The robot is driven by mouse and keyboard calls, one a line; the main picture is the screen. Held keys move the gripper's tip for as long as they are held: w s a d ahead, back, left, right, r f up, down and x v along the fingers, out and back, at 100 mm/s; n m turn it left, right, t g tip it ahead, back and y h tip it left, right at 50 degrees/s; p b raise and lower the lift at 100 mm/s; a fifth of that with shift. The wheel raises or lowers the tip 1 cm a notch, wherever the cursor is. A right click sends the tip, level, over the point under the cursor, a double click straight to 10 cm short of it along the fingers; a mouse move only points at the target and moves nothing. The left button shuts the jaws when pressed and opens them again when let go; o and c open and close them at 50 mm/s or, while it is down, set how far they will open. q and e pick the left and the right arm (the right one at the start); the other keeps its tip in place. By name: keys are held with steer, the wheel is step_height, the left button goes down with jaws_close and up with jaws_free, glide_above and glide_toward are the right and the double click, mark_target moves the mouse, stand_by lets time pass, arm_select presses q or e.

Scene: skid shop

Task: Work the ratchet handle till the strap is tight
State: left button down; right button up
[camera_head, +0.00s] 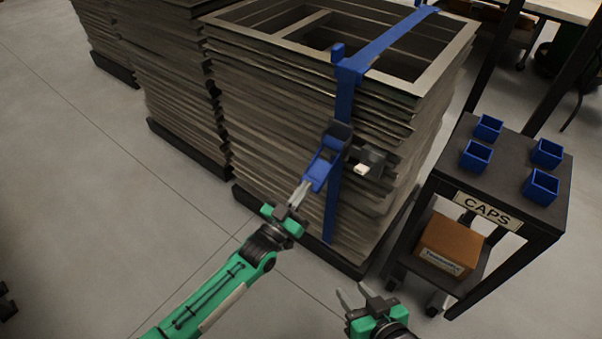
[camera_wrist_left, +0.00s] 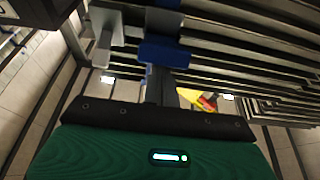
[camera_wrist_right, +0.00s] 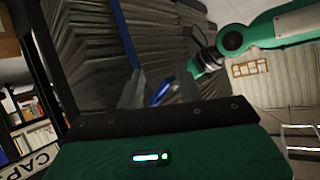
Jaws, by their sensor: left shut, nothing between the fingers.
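The blue strap (camera_head: 344,98) runs over the stack of grey frames (camera_head: 290,95) and down its near side. Blue parts also show in the left wrist view (camera_wrist_left: 165,52). My right gripper (camera_head: 354,292) is open and empty, low and apart from the stack.
A black cart (camera_head: 500,150) labelled CAPS stands to the right with several blue caps (camera_head: 475,155) on top and a cardboard box (camera_head: 450,246) on its lower shelf. More stacks stand at the far left.

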arm_select(q)
steer(key=shift+w+d+f+b, duration=0.15)
steer(key=shift+f+b, duration=0.4)
steer(key=shift+w+d+f+b, duration=0.1)
steer(key=shift+w+f+b, duration=0.05)
steer(key=shift+f+b, duration=0.4)
arm_select(e)
steer(key=shift+w+a+r+t+y, duration=0.25)
steer(key=shift+w+a+r+t, duration=0.1)
steer(key=shift+r+t, duration=0.4)
steer(key=shift+w+a+r+t+y, duration=0.2)
steer(key=shift+w+a+r+t, duration=0.15)
steer(key=shift+r+t, duration=0.4)
steer(key=shift+w+a+r+t+y, duration=0.25)
steer(key=shift+w+r+t, duration=0.1)
steer(key=shift+r+t, duration=0.4)
